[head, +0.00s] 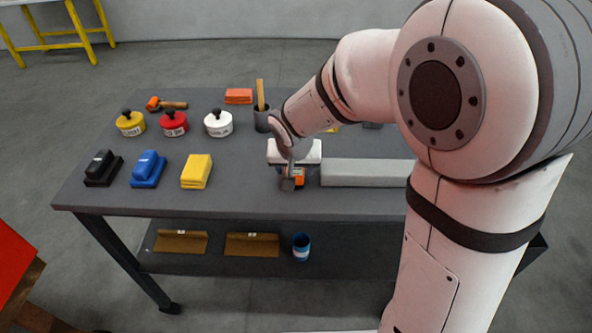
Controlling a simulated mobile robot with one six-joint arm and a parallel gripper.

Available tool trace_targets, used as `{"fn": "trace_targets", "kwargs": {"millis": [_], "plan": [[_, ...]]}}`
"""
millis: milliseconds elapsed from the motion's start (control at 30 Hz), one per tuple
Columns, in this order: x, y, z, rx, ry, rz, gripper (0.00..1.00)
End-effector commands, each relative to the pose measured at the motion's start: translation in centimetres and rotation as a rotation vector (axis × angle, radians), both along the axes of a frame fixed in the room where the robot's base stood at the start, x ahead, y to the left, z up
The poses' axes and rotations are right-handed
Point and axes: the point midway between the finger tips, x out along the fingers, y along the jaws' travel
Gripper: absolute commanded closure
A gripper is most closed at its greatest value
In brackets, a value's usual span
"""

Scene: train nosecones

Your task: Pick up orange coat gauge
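A small orange and dark item (299,177), which looks like the orange coat gauge, sits at the front middle of the grey table. My gripper (290,179) points down right at it, and a grey finger covers its left part. The gripper's white body hides the item's top. I cannot tell whether the fingers touch it or stand around it, or whether they are open or shut.
A long light-grey block (366,173) lies just right of the gripper. A yellow block (196,171), blue block (148,169) and black block (103,168) lie left. Behind are yellow (130,124), red (174,123) and white (218,124) pots, and a dark cup (262,120).

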Motion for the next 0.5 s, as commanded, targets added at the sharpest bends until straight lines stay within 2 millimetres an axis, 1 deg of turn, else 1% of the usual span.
{"fn": "trace_targets", "kwargs": {"millis": [33,400,467,500], "plan": [[0.00,0.01,0.01,0.000,0.000,0.000,0.49],[-0.02,0.05,0.02,0.000,0.000,0.001,0.79],[-0.02,0.06,0.02,0.000,0.000,0.001,0.84],[-0.01,0.07,0.05,0.001,-0.001,0.001,0.85]]}}
